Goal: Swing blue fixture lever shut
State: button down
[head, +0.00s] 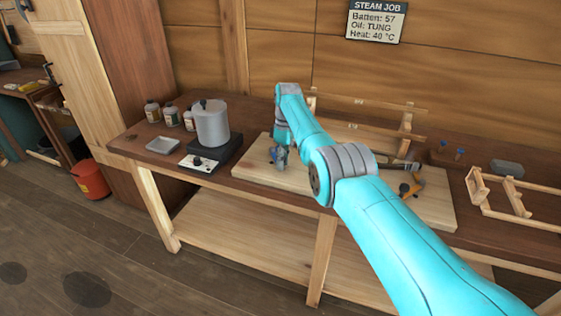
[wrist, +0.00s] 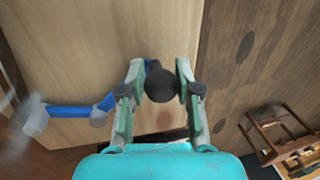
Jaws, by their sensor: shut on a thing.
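The blue lever (wrist: 72,111) runs across the left of the wrist view from a grey fitting (wrist: 35,118) towards my gripper (wrist: 158,75). Its black round knob (wrist: 160,86) sits between my two fingers, and my gripper is shut on it. The left finger hides part of the lever near the knob. In the head view a small blue and grey part (head: 278,156) shows at the left of the pale wooden board (head: 254,174), beside the end of my arm. My arm hides much of the board there.
Tools with orange parts (head: 411,188) lie on the board's right. A wooden frame (head: 515,197) stands farther right.

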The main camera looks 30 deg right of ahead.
jog(key=shift+d, duration=0.15)
jog(key=c, duration=0.8)
grip_release()
notch_tip(320, 180, up, 10)
jog(key=shift+r, duration=0.1)
